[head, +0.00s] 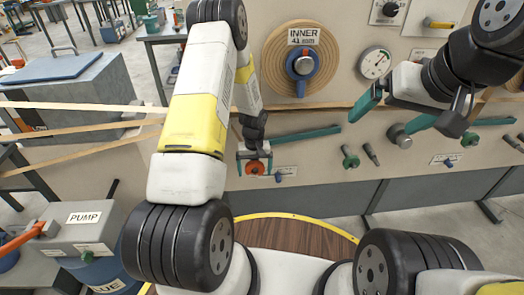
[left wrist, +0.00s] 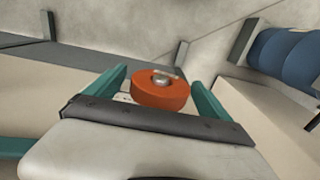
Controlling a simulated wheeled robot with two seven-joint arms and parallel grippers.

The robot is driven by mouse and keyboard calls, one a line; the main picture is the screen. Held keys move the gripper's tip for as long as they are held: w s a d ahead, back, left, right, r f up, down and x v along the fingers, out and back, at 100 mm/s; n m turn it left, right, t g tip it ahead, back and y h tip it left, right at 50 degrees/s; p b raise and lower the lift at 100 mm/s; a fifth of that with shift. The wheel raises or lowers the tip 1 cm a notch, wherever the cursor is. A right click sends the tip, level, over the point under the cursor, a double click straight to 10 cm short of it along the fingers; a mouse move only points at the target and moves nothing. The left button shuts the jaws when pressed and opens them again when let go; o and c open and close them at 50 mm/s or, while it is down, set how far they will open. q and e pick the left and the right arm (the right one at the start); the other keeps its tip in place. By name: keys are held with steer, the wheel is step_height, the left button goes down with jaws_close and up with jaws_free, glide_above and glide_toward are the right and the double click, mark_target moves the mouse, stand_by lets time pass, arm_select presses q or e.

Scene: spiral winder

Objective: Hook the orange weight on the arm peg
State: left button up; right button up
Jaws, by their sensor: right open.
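The orange weight (head: 255,168) is a thick disc in front of the beige panel. In the left wrist view the orange weight (left wrist: 160,95) shows a metal piece on its face. My right gripper (head: 398,112) is open and empty in front of the panel at the right. A teal bar (head: 310,133) lies across the panel just right of the left gripper. I cannot make out the arm peg.
The panel carries the INNER dial (head: 302,65), a gauge (head: 374,63) and several knobs. Tan strips (head: 70,127) run across the left. A round wooden table (head: 300,235) is in front.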

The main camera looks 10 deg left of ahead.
arm_select(q)
jaws_close()
steer(key=shift+w, duration=0.15)
steer(key=shift+w+a, duration=0.15)
steer(key=shift+w, duration=0.3)
steer(key=shift+w+a+r, duration=0.1)
steer(key=shift+w+a, duration=0.05)
steer(key=shift+w, duration=0.4)
steer(key=shift+c, duration=0.6)
jaws_free()
steer(key=shift+o, duration=1.1)
steer(key=shift+s, duration=0.1)
